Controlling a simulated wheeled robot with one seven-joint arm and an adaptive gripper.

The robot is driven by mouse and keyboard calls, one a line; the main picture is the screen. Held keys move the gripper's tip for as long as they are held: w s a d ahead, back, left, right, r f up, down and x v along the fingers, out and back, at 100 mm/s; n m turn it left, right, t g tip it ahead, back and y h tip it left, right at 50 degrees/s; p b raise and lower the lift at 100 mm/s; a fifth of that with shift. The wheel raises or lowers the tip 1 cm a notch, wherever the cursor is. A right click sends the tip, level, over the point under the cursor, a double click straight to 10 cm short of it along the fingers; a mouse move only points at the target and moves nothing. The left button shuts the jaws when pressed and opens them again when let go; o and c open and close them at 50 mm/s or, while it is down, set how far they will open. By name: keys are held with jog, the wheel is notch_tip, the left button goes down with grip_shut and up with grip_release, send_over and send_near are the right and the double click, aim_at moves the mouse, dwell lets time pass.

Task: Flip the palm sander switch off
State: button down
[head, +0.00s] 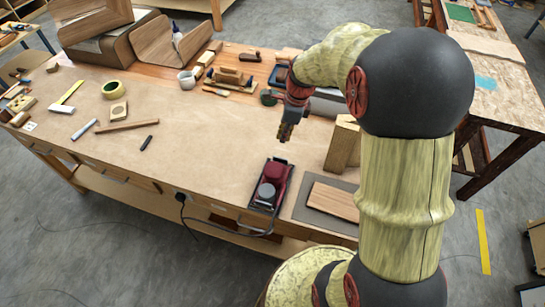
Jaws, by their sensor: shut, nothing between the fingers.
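The palm sander (268,186) is a dark red and black tool with a grey round top. It sits near the front edge of the workbench, with a dark cord running off the front. Its switch is too small to make out. My gripper (284,136) is shut and empty. It points down above the bench, behind the sander in the picture and apart from it.
A dark mat with a wooden board (333,201) lies right of the sander, with wooden blocks (342,146) behind it. Planes, a white mug (187,79) and bent wood forms (165,42) stand at the back. Tape and small tools lie left. The bench (200,150) left of the sander is clear.

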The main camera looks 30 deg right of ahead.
aim_at(276, 158)
jog(key=shift+m, duration=0.9)
jog(key=f, duration=0.4)
jog(key=w+a+f+b, duration=0.1)
jog(key=f, duration=0.4)
jog(key=f+b, duration=0.1)
jog(key=f, duration=0.3)
jog(key=shift+w+a+f, duration=0.3)
jog(key=shift+a+f, duration=0.05)
jog(key=shift+f, duration=0.05)
